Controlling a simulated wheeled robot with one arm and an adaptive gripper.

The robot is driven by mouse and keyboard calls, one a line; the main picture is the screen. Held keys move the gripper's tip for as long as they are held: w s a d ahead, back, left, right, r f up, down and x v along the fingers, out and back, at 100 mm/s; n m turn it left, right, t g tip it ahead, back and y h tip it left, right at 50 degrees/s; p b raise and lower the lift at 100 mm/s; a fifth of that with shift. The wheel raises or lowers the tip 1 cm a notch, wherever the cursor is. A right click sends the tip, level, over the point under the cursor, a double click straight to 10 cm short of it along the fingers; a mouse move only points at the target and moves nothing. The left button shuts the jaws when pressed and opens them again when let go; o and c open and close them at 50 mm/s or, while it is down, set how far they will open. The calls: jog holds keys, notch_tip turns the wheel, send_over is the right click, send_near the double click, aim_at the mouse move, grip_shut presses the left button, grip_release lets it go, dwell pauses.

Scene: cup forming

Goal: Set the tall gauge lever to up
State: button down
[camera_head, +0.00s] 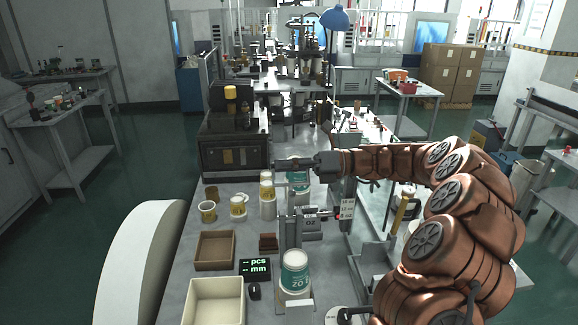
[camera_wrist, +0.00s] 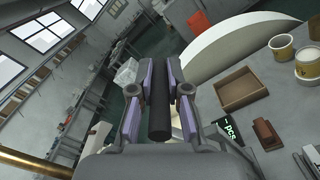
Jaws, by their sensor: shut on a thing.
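My gripper (camera_head: 282,163) reaches in from the right over the bench, its fingers pointing left. In the wrist view, a black rod-shaped lever grip (camera_wrist: 159,122) lies between the two purple-padded fingers of my gripper (camera_wrist: 157,72), which is shut on it. In the head view the grip is hidden or too small to make out. The grey metal gauge (camera_head: 291,230) stands upright below my gripper, with an OZ label (camera_head: 310,222) on its side. A teal and white cup (camera_head: 295,272) marked 20 stands in front of it. The lever's exact angle cannot be told.
Another teal cup (camera_head: 298,186) stands behind the gauge. Yellow-labelled cups (camera_head: 238,206) stand to the left. A brown tray (camera_head: 214,250), a cream bin (camera_head: 216,303), a small brown block (camera_head: 268,243) and a green-digit display (camera_head: 255,269) lie nearer. A size sign (camera_head: 346,209) stands right.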

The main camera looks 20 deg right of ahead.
jog(key=c, duration=1.1)
grip_release()
jog(key=shift+c, duration=0.2)
jog(key=shift+d, duration=0.1)
jog(key=v, duration=0.7)
jog(key=shift+d, duration=0.15)
jog(key=shift+c, duration=0.3)
